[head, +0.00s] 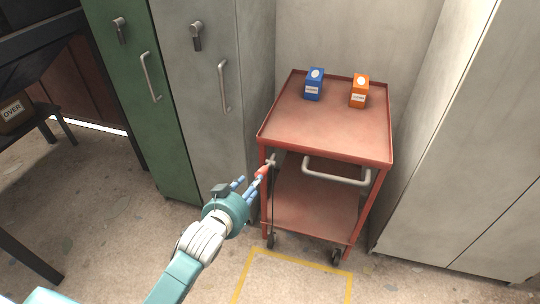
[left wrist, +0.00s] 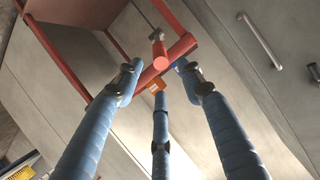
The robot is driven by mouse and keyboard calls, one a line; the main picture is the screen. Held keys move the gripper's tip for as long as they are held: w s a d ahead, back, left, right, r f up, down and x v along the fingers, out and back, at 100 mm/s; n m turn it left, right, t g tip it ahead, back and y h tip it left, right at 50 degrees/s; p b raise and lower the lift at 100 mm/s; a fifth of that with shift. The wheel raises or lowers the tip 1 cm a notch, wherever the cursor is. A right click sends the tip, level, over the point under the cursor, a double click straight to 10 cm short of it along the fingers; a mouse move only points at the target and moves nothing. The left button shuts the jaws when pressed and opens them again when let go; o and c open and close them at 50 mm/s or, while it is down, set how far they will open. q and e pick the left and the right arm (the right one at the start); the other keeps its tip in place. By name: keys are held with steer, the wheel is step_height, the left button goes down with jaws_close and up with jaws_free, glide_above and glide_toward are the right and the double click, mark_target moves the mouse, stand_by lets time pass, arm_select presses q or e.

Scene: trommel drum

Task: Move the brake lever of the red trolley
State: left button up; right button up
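The red trolley (head: 325,128) stands between the lockers, with a flat top tray and a lower shelf. Its brake lever (head: 263,171), with a reddish grip, is at the trolley's front left corner. My left gripper (head: 251,181) is beside this grip. In the left wrist view a short red cylinder (left wrist: 158,53), seemingly the lever grip, lies just beyond the tips of the gripper (left wrist: 159,76). Its three blue fingers are spread apart and nothing is clearly held. Whether a fingertip touches the lever cannot be told. My right gripper is not in view.
A blue box (head: 314,88) and an orange box (head: 359,95) stand on the tray. A grey push handle (head: 336,178) sticks out in front. Grey locker (head: 208,100) and green locker (head: 135,90) are left, a pale cabinet (head: 460,150) right. Yellow lines (head: 300,262) mark the floor.

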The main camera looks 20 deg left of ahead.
mark_target(261, 172)
arm_select(q)
steer(key=x, duration=1)
steer(key=shift+f, duration=0.15)
jaws_close()
